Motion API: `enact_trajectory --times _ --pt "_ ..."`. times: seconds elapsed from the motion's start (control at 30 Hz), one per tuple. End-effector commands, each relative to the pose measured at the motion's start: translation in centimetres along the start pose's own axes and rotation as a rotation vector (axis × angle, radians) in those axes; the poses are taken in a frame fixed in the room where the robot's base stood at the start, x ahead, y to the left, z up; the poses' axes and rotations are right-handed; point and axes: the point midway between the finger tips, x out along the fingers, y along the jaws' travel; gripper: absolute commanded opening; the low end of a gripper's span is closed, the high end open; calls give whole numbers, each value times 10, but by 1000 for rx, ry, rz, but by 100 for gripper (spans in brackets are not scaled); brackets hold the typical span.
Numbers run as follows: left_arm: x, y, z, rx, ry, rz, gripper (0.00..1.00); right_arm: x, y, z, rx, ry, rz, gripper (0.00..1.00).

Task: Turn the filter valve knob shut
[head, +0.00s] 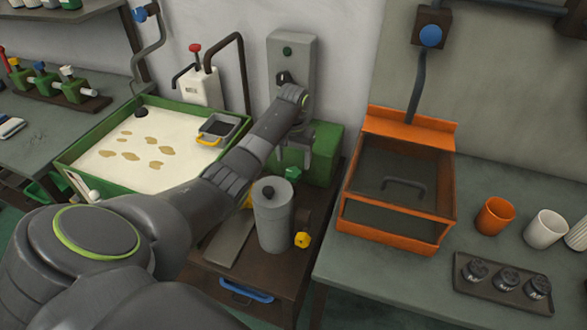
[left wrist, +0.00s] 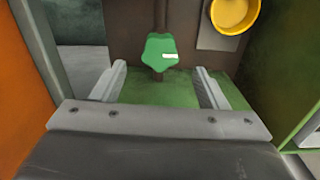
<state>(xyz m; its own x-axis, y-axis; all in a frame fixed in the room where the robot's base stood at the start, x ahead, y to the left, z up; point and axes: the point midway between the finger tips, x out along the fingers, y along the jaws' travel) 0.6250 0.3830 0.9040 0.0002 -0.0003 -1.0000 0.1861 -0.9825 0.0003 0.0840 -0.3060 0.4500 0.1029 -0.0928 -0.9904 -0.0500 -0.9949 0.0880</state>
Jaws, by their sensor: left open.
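A green lobed knob (head: 293,173) with a white mark sits on a thin dark stem, near the front of the green machine base. It also shows in the left wrist view (left wrist: 160,52), upper middle, beyond and between the finger lines. My left gripper (head: 296,155) points down just above and behind it, open, with nothing between its fingers (left wrist: 160,88). A second, yellow knob (head: 302,239) is at the foot of the grey canister (head: 272,215). I cannot tell from labels which knob belongs to the filter. My right gripper is not in view.
The grey machine column (head: 293,55) stands close behind my left gripper. A green-rimmed tray (head: 75,158) of pale liquid is at left. An orange-framed box (head: 395,247) is at right. A yellow-rimmed cup (left wrist: 236,12) shows near the knob in the wrist view.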

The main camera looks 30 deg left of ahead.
Motion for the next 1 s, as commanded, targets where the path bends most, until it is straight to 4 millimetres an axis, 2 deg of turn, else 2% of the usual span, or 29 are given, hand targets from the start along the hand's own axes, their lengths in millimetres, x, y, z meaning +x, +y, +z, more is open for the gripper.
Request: enact_trajectory --times 0.1,0.3,0.67,1.0 --pt "22 0 1 1 -3 0 67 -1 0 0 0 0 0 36" --pt "44 0 0 0 -1 0 67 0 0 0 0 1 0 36" --pt "49 0 0 1 1 0 67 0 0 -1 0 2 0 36" --pt "48 0 0 1 1 0 24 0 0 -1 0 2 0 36"
